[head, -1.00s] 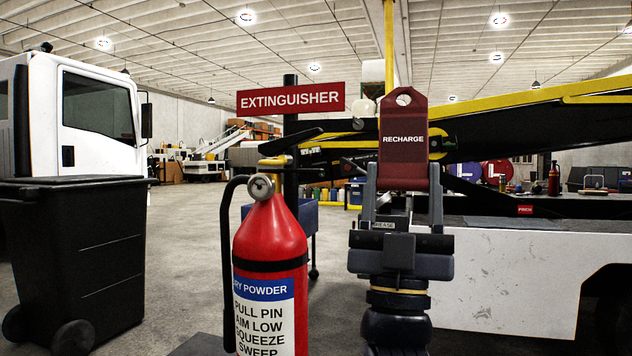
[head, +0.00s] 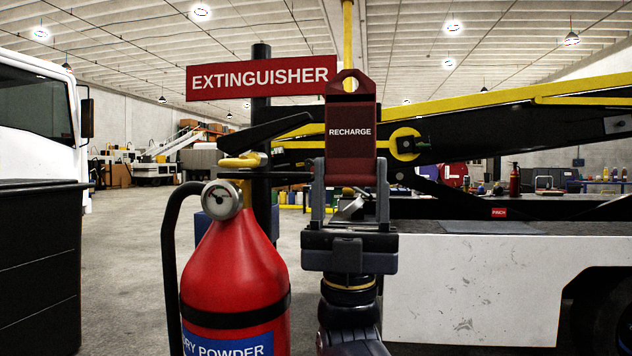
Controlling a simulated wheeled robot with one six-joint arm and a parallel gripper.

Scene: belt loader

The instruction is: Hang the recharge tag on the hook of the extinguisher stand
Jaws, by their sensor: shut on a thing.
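The dark red recharge tag (head: 350,112) stands upright in my gripper (head: 350,170), its holed tab at the top. My gripper is shut on the tag's lower part, with one finger at each side. The extinguisher stand's black post (head: 262,65) carries a red EXTINGUISHER sign (head: 240,80), left of the tag. The tag's upper left edge overlaps the sign's right end in the picture. The red extinguisher (head: 235,275) with gauge and black lever is in front of the post. I cannot make out the hook clearly; the tag may hide it.
A black bin (head: 38,270) and a white truck (head: 35,115) are at the left. The white-sided belt loader (head: 470,290), with its yellow-edged boom (head: 480,105), fills the right behind my gripper. Open concrete floor (head: 130,250) lies between bin and extinguisher.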

